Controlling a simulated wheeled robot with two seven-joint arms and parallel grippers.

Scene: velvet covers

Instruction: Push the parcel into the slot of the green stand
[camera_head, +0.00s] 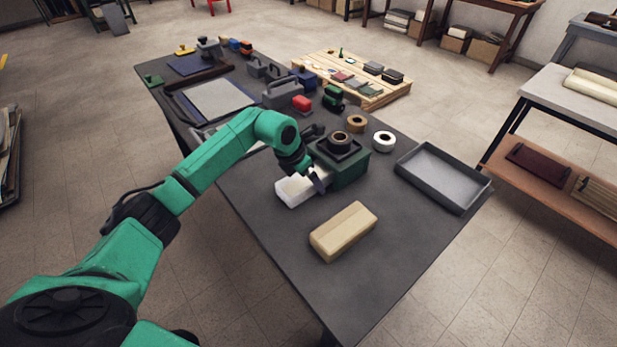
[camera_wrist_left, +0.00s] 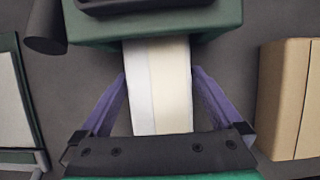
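The green stand (camera_head: 349,165) stands on the dark table with a dark ring-shaped roll on its top. A long white and cream block, which I take as the parcel (camera_head: 293,191), lies flat at its near left side. In the left wrist view the parcel (camera_wrist_left: 158,95) runs up to the stand (camera_wrist_left: 215,22), and its far end is hidden under the stand's upper part. My left gripper (camera_head: 318,182) is at the stand's front, with its purple fingers (camera_wrist_left: 158,72) against both sides of the parcel. My right gripper is out of view.
A tan box (camera_head: 343,231) lies nearer on the table, and it shows right in the wrist view (camera_wrist_left: 290,98). A grey tray (camera_head: 443,177) is at the right edge. The table's near end is clear.

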